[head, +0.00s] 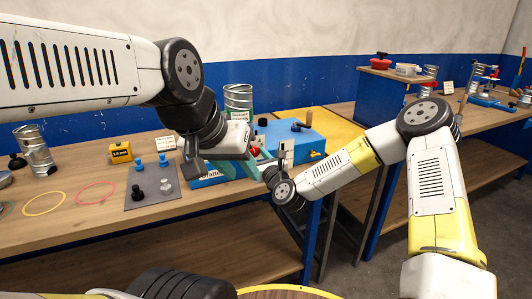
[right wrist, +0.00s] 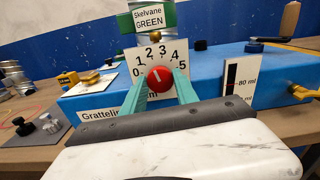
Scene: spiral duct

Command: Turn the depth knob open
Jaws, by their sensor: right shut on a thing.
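The red depth knob (right wrist: 160,78) sits on the front of a blue machine (right wrist: 205,68), below a white scale plate (right wrist: 150,55) numbered 0 to 5. Its white mark points roughly upward, near the 2. My right gripper (right wrist: 161,85) has its teal fingers on either side of the knob, shut on it. In the head view the knob (head: 254,151) is partly covered by the grippers. My left gripper (head: 236,168) is in front of the machine, close to the right one; its finger gap is not clear.
A grey mat (head: 150,192) with black, blue and grey knobs lies left of the machine. A yellow box (head: 120,152) and a metal duct piece (head: 35,150) stand further left. A green-labelled duct (head: 238,100) stands behind the machine's front.

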